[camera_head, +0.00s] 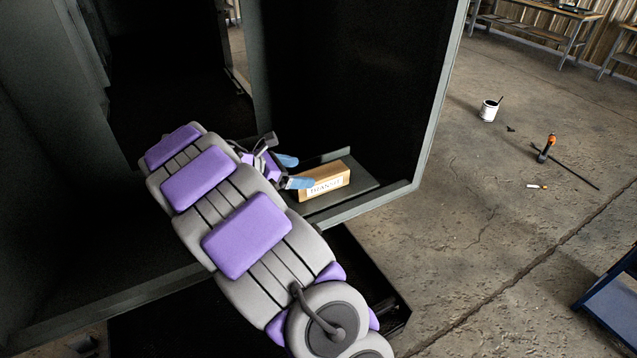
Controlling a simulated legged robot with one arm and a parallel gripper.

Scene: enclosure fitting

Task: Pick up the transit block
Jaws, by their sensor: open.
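The transit block (331,176) is a tan, box-shaped piece with a white label with dark lettering on its front face. It sits on a dark grey plate (362,186) inside the open metal enclosure, near its front right corner. My gripper (294,172) is just left of the block with its two blue-tipped fingers apart and nothing visible between them. The nearer fingertip overlaps the block's left end in the picture; I cannot tell whether it touches. The far fingertip is behind and left of the block. My arm hides part of the enclosure floor.
The enclosure's front lip (375,206) and dark right wall (385,80) border the block. A dark divider stands behind it. Outside on the concrete floor are a white paint can (488,111), an orange-handled tool (546,146) and a blue metal frame (612,295).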

